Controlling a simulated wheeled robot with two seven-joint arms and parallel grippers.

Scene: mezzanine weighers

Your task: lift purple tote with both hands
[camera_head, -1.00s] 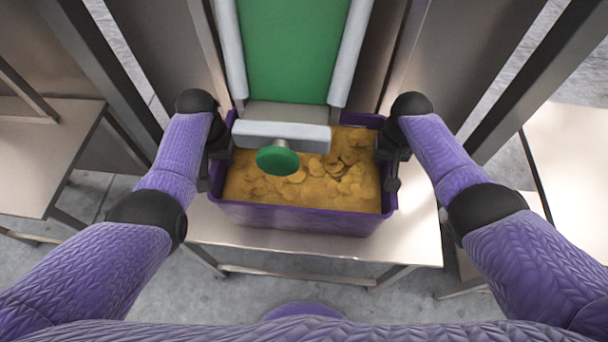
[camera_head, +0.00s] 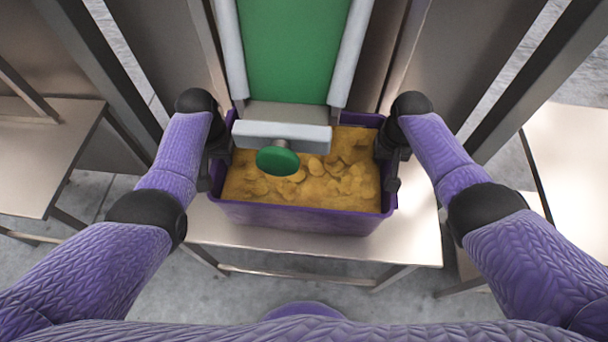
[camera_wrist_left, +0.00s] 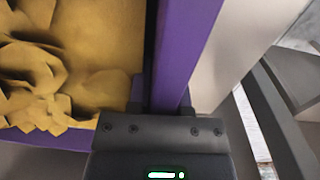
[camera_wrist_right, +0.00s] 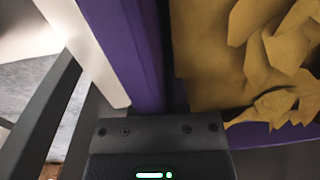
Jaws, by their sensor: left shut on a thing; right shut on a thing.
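The purple tote (camera_head: 300,220) sits on a metal table below a green chute, filled with yellow-brown chip-like pieces (camera_head: 330,180). My left gripper (camera_head: 214,168) is shut on the tote's left wall. The left wrist view shows that purple wall (camera_wrist_left: 183,50) between the fingers. My right gripper (camera_head: 391,168) is shut on the tote's right wall. The right wrist view shows that wall (camera_wrist_right: 135,45) running into the jaws. The fingertips are mostly hidden by the wrists and the rim. The tote looks level, and I see no clear gap under it.
A green chute (camera_head: 292,50) with pale side rails comes down behind the tote. A grey bar (camera_head: 282,135) with a green knob (camera_head: 277,160) hangs over the tote's back part. The metal table (camera_head: 410,230) has bare room right of the tote. Dark posts stand on both sides.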

